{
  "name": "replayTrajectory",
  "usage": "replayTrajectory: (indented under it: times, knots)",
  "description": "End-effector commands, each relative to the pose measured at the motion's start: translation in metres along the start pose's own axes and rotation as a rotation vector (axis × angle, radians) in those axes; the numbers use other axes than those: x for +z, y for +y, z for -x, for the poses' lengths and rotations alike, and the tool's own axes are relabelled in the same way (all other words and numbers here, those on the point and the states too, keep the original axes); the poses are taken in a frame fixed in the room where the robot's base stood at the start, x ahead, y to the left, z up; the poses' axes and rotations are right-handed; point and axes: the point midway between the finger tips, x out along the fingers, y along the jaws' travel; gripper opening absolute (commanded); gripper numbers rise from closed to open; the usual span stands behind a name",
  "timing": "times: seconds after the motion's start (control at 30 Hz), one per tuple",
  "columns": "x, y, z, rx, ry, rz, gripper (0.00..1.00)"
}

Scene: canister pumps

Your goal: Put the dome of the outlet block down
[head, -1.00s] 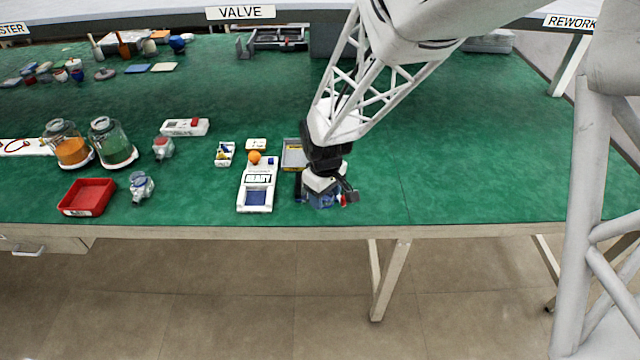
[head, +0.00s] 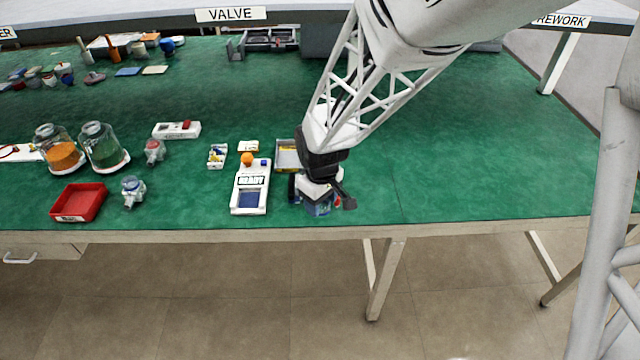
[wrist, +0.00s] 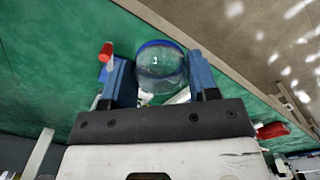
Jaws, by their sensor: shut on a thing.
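My gripper (head: 321,200) is low over the green table near its front edge, at the end of the arm. In the wrist view its two blue fingers (wrist: 160,72) are shut on a clear dome (wrist: 160,66) with a blue rim, one finger on each side. A blue part with a red cylinder (wrist: 106,52) shows beside the left finger; I cannot tell whether it belongs to the outlet block. A pale part shows just below the dome. In the head view the gripper hides most of what is under it, so any gap below the dome cannot be told.
A white device (head: 249,195) with a blue screen and a grey-yellow tray (head: 286,160) stand left of my gripper. Farther left are a red tray (head: 78,202), a small clear-and-blue fitting (head: 133,191) and two jars. The table right of my gripper is clear.

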Motion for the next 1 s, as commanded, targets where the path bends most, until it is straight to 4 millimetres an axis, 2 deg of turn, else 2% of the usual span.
replayTrajectory:
  times: [0.27, 0.73, 1.0]
  knots:
    - [0.000, -0.009, -0.005, 0.000, 0.000, 0.037, 0.32]
    - [0.007, -0.072, -0.042, 0.000, 0.000, 0.315, 0.32]
    - [0.011, -0.090, -0.053, 0.000, 0.000, 0.399, 0.32]
